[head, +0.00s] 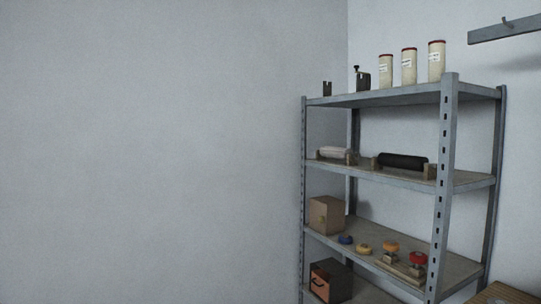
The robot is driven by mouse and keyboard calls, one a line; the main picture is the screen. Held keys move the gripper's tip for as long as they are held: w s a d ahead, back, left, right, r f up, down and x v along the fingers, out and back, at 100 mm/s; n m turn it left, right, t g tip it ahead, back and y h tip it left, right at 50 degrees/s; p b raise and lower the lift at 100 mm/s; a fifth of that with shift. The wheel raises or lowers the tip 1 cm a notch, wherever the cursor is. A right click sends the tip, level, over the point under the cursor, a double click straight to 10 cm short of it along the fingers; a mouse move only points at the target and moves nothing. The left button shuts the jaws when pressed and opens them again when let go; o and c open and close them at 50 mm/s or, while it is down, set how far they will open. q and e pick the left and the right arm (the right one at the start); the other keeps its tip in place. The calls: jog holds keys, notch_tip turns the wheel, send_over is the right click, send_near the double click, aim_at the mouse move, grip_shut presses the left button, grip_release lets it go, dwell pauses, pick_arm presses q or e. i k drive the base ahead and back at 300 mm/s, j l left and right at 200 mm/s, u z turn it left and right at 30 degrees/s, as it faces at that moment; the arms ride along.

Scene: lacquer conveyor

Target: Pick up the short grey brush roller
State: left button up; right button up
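A short pale grey roller (334,153) lies on the second shelf from the top of the metal rack, at its left end. It seems to rest on small brown supports. Its brush surface is too small to make out. A longer black roller (403,161) lies to its right on the same shelf, also between brown supports. Neither of my grippers is in view.
The grey metal rack (450,160) stands at the right, its front post right of the rollers. Three cream canisters (409,66) stand on top. Below are a cardboard box (326,215), several coloured knobbed items and a dark box (330,282). A wall rail (508,32) hangs upper right.

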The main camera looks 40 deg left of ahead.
aim_at(330, 151)
jog(key=u, duration=0.95)
jog(key=z, duration=2.25)
jog(key=u, duration=2.25)
jog(key=i+j+z, duration=0.1)
jog(key=i, duration=0.45)
jog(key=i+j+z, duration=0.1)
jog(key=i, duration=0.45)
